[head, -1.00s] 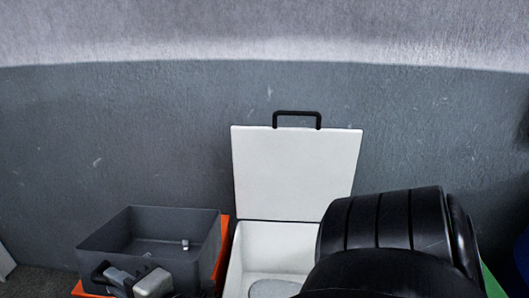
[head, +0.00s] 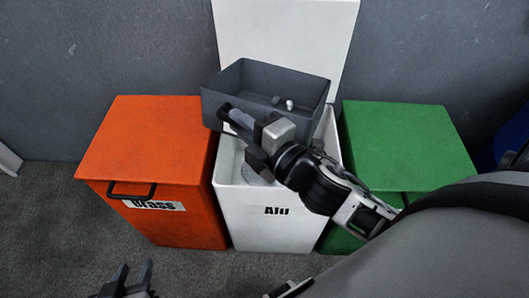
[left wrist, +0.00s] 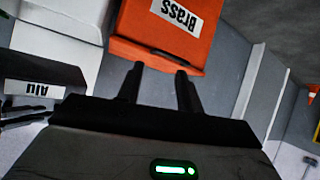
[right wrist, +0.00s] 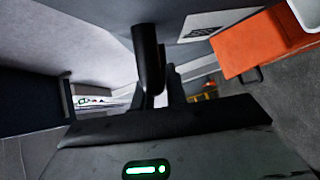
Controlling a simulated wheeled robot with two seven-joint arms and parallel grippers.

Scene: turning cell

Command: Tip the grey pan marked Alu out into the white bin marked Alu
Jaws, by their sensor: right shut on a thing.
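The grey pan (head: 222,101) is in the air over the back of the open white bin (head: 241,200), whose front is marked Alu. The pan looks roughly level, with a small pale piece (head: 289,104) inside. My right gripper (head: 247,133) is shut on the pan's dark handle, which shows between its fingers in the right wrist view (right wrist: 148,55). An Alu label shows upside down on the pan's wall (left wrist: 27,88) in the left wrist view. My left gripper (head: 127,278) is low at the front left, open and empty, with fingers apart in its wrist view (left wrist: 159,84).
The white bin's lid (head: 285,35) stands open behind it. A closed orange bin (head: 150,140) marked Brass is on the left, and a closed green bin (head: 405,140) is on the right. A grey wall runs behind. Open floor (head: 75,225) lies at the front left.

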